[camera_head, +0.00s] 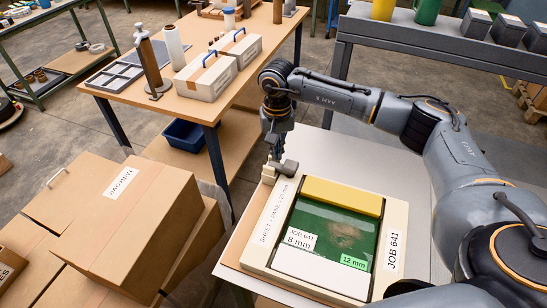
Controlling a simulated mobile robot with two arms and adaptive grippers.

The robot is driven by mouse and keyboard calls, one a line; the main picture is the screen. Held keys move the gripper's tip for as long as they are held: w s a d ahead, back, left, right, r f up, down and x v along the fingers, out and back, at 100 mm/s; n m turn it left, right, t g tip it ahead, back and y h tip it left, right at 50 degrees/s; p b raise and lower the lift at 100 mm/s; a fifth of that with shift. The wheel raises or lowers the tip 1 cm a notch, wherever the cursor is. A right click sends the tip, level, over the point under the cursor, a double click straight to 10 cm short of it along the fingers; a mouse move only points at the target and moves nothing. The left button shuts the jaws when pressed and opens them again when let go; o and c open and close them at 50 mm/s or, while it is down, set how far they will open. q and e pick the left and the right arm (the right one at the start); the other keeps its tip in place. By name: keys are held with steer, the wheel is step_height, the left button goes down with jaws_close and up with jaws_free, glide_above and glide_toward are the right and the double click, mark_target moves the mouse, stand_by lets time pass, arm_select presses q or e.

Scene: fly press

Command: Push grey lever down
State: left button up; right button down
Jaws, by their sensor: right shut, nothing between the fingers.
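My right gripper (274,153) is shut and empty, pointing down at the upper left corner of a beige-framed tray (255,238). A small grey piece (288,167) is right beside its fingertips, on or just above that corner. It may be the grey lever, but it is partly hidden and I cannot tell whether the fingers touch it. A small beige block (269,174) is just below the fingertips. The tray has a green bed, a yellow bar (342,196) and a white strip (322,273). My left gripper is not in view.
Cardboard boxes (122,215) stand at the left. A wooden table (133,98) behind holds white boxes with blue handles (205,78). A dark shelf (440,37) at the back right carries mugs and bins. The grey surface (335,152) behind the tray is largely clear.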

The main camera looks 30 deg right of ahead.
step_height(320, 180, up, 9)
steer(key=p, duration=0.4)
stand_by(0.4)
stand_by(0.4)
